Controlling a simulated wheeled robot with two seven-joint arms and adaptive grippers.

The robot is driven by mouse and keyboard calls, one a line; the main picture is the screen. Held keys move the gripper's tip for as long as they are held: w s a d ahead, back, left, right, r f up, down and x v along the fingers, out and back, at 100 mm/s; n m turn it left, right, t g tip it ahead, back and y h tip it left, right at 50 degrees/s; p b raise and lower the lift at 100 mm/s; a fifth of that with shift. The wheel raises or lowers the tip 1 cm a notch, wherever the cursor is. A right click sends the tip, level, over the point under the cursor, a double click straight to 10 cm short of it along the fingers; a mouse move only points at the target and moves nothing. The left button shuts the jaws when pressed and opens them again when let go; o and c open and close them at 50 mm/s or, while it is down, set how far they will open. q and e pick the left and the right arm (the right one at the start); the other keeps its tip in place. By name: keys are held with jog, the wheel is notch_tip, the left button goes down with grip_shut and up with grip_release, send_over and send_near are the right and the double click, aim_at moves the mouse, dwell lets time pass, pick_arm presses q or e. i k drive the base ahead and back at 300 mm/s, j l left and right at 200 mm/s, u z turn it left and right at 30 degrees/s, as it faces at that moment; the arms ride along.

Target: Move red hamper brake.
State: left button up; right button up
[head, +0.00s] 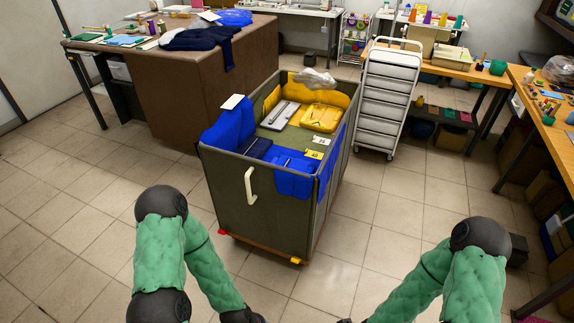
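A dark olive hamper (285,208) on a brown wheeled base stands in the middle of the head view. The small red brake (222,232) is low at its left front corner, near the floor. A yellow brake (296,260) is at the front right corner. A white handle (250,185) is on the hamper's near side. My two arms in green sleeves reach in from the bottom, and their dark wrist ends are cut off by the lower edge. Both grippers are out of view. No gripper shows at either brake. The brake's exact position is too small to tell.
The hamper holds blue and yellow cloths and trays. A brown table (205,85) stands behind left, and a white drawer cart (387,97) behind right. A wooden workbench (548,110) lines the right. The tiled floor (75,215) is clear to the left and in front of the hamper.

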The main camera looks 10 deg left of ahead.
aim_at(224, 232)
jog(key=i+j+u, duration=0.1)
jog(key=i+j, duration=1.1)
jog(key=i, duration=0.15)
jog(key=u, duration=0.05)
